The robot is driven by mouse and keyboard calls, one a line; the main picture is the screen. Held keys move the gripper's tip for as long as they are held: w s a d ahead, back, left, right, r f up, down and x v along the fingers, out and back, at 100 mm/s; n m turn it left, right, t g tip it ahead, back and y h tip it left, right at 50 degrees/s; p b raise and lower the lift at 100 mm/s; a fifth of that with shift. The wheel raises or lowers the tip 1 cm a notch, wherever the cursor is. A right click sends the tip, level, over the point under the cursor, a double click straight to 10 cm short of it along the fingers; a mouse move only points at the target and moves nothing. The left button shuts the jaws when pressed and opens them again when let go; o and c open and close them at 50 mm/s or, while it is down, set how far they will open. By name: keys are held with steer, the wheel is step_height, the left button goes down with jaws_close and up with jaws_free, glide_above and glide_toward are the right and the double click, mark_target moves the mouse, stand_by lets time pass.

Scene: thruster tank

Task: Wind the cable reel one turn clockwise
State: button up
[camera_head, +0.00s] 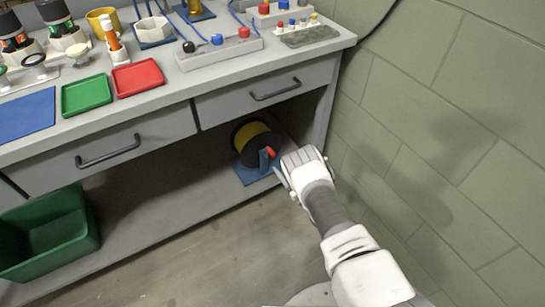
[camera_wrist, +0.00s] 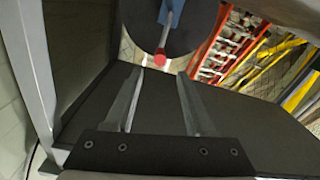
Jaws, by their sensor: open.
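The cable reel (camera_head: 258,137) stands on the lower shelf under the bench, with a black flange, yellow cable and a blue base (camera_head: 246,174). A crank with a red knob (camera_head: 269,151) sticks out on its near side. In the wrist view the reel's dark flange (camera_wrist: 196,32) fills the top middle, and the red knob (camera_wrist: 159,58) shows just beyond my fingertips. My gripper (camera_wrist: 161,73) is open and empty, with the knob in line with the gap between the fingers. In the head view my gripper (camera_head: 281,172) is just right of the reel; its fingers are partly hidden.
The bench leg and a green block wall (camera_head: 440,130) are close on the right. A green bin (camera_head: 48,235) stands at the left. The shelf between bin and reel is clear.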

mark_target(272, 152)
steer(key=b+x, duration=0.2)
steer(key=x, duration=0.6)
steer(key=shift+w+a+b, duration=0.25)
steer(key=shift+b, duration=0.1)
jaws_close()
stand_by(0.9)
